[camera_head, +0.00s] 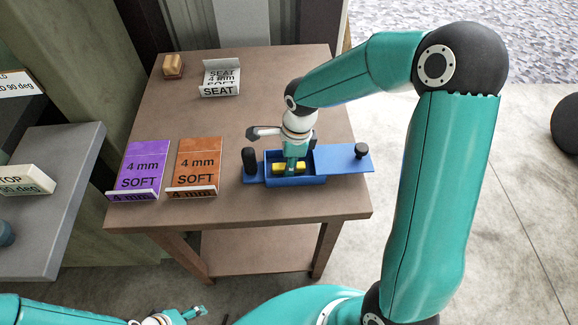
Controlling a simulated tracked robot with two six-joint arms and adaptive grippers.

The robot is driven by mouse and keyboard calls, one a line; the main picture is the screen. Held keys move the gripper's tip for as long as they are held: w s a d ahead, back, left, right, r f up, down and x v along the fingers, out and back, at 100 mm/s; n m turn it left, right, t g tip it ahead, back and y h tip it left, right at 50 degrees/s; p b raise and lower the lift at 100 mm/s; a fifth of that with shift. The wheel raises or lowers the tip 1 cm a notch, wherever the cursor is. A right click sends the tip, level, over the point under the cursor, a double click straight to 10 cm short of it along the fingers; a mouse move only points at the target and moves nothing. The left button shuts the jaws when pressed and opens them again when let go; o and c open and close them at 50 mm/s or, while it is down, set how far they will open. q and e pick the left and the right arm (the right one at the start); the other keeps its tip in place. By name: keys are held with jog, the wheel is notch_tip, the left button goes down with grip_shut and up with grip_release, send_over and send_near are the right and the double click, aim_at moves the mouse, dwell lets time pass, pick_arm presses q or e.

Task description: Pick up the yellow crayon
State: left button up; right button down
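The yellow crayon (278,168) lies in an open blue box (295,181) on the brown table. Yellow shows on both sides of my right gripper's fingers, and the middle is hidden behind them. My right gripper (291,167) points down into the box, at the crayon. I cannot tell whether its fingers are closed on the crayon or only around it. My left gripper (196,312) is low at the bottom left, away from the table, small and partly seen. Its finger opening is not clear.
The box's blue lid (342,160) with a black knob extends right. Purple (140,168) and orange (196,163) "4 mm SOFT" holders stand left. A "SEAT" holder (220,78) and a small wooden block (173,66) are at the back. The table's back right is clear.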

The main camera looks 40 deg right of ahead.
dwell(0.4)
jog(key=shift+r+p, duration=0.35)
jog(key=shift+p, duration=0.35)
jog(key=shift+r, duration=0.4)
notch_tip(320, 180, up, 19)
jog(key=shift+b, duration=0.4)
jog(key=shift+f, duration=0.15)
